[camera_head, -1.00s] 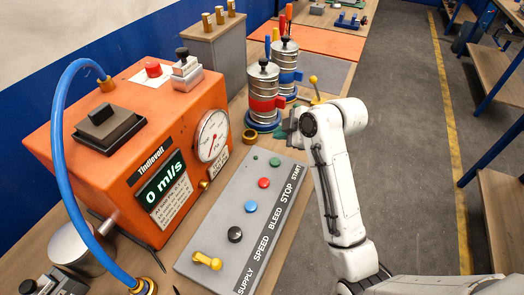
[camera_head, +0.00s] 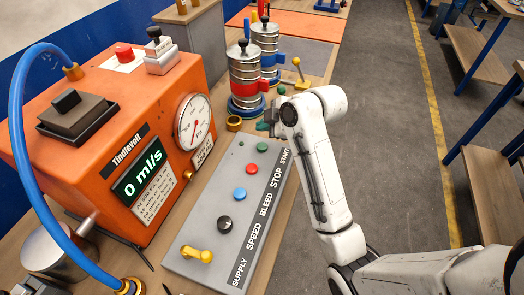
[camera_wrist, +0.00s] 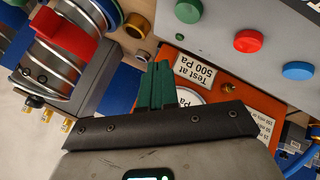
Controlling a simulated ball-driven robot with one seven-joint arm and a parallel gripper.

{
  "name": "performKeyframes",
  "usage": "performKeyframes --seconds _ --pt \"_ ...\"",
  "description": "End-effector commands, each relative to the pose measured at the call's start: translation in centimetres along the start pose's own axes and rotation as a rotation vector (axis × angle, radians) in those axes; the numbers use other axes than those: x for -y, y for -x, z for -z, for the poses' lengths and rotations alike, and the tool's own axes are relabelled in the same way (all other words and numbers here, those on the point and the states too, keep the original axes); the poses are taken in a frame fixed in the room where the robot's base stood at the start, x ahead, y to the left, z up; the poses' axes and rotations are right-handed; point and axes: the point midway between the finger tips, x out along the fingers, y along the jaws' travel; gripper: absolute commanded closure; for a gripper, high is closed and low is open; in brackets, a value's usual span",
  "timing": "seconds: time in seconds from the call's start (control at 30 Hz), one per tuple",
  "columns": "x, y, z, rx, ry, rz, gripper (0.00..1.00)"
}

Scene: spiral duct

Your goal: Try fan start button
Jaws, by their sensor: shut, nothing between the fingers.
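The fan start button is the green button (camera_head: 262,147) at the far end of the grey control panel (camera_head: 205,232), beside the printed word START. It also shows at the top edge of the wrist view (camera_wrist: 187,9). My gripper (camera_head: 266,124) is just beyond the green button in the head view, partly hidden by my wrist. In the wrist view my gripper's dark green fingers (camera_wrist: 160,72) are shut together and empty. They look apart from the button, though their height above the panel is unclear. The orange machine's display (camera_head: 138,174) reads 0 ml/s.
The panel also bears a red button (camera_head: 251,169), a blue button (camera_head: 239,194), a black knob (camera_head: 225,222) and a yellow lever (camera_head: 197,254). Metal canisters (camera_head: 245,75) stand close beyond my gripper. The orange machine (camera_head: 90,145) borders the panel on the left.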

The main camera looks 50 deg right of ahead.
Motion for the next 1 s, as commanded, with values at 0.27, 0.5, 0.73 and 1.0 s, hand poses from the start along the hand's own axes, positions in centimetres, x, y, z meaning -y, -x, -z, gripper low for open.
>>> performKeyframes --seconds 0.27,0.5,0.73,1.0 --pt "2.0 -2.8 -2.0 0.0 -0.001 0.002 1.0" --pt "2.4 -3.4 -2.4 0.0 0.001 0.0 1.0" --pt "2.4 -3.3 -2.4 0.0 0.0 0.0 1.0" --pt "2.4 -3.3 -2.4 0.0 0.0 0.0 1.0"
